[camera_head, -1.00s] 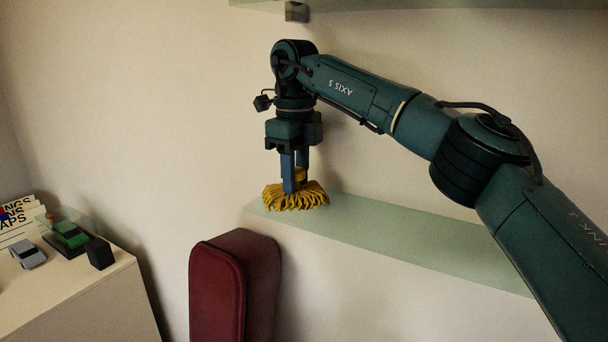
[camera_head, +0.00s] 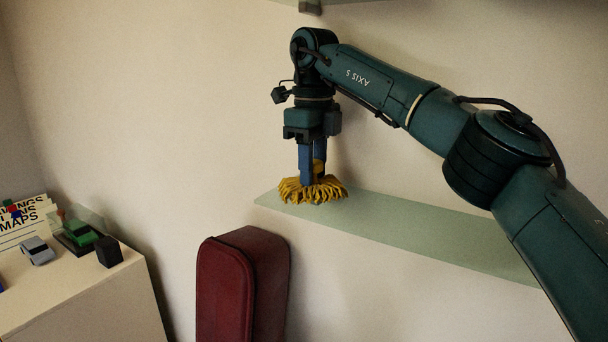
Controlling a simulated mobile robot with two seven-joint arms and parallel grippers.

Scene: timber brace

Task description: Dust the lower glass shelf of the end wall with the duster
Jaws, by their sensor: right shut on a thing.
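The lower glass shelf (camera_head: 420,226) is a pale green pane on the end wall, running from the middle of the view to the right. The duster (camera_head: 313,190) has a yellow, shaggy head that rests on or just over the shelf near its left end. My right gripper (camera_head: 312,172) points down from above, with its blue fingers shut on the duster's yellow handle. The duster's head hides a small part of the shelf, and my right arm crosses in front of its right part. My left gripper is not in view.
A dark red case (camera_head: 240,285) stands upright below the shelf's left end. A cream cabinet (camera_head: 85,300) at the left bears a green toy car (camera_head: 78,235), a grey toy car (camera_head: 38,250), a black block (camera_head: 109,251) and books (camera_head: 25,220). Another glass shelf (camera_head: 350,2) is above.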

